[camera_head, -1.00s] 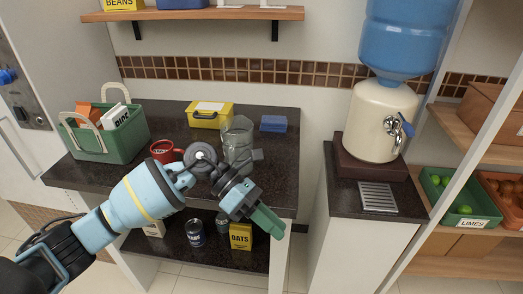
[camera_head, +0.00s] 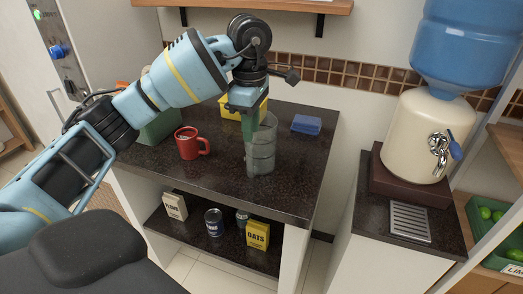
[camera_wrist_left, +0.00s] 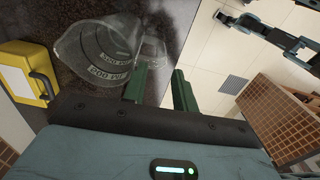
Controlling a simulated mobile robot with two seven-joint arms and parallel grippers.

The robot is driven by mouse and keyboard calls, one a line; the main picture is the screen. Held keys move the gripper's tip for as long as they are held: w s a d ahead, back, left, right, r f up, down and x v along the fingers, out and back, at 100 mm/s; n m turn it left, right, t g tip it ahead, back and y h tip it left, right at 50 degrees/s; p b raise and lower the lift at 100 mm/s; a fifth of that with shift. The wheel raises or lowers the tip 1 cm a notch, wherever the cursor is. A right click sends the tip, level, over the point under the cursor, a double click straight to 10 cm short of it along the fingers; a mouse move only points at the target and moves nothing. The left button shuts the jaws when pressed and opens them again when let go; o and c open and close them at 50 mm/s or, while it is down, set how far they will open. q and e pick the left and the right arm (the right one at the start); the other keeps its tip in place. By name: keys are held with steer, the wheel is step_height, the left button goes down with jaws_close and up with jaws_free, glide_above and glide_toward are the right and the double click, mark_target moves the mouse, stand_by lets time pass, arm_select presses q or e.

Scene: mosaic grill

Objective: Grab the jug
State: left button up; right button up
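The clear glass jug (camera_head: 262,152) stands upright on the dark counter, near its right side. My left gripper (camera_head: 250,140) points down at the jug's upper left, and its green finger overlaps the jug in the head view. In the left wrist view the jug (camera_wrist_left: 95,48), with printed volume marks, lies left of and beyond the fingers. The two green fingers of my left gripper (camera_wrist_left: 159,85) are apart, with counter and floor showing between them. Whether a finger touches the jug I cannot tell. Dark arm parts at the wrist view's top right may be my right arm; its fingers are unclear.
A red mug (camera_head: 188,145) and a green basket (camera_head: 160,127) stand left of the jug. A yellow box (camera_head: 233,111) and a blue block (camera_head: 307,124) are behind it. A water dispenser (camera_head: 425,140) stands to the right. A wall shelf (camera_head: 290,6) hangs above.

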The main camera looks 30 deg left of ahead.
arm_select(q)
glide_above(250, 176)
steer(key=shift+w+a+f, duration=0.1)
steer(key=shift+w+f, duration=0.05)
steer(key=shift+f, duration=1.1)
steer(key=shift+w+a+f, duration=0.1)
steer(key=shift+f, duration=1.15)
steer(key=shift+w+a+f, duration=0.1)
steer(key=shift+w+f, duration=0.05)
steer(key=shift+f, duration=1.1)
steer(key=shift+c, duration=0.5)
jaws_close()
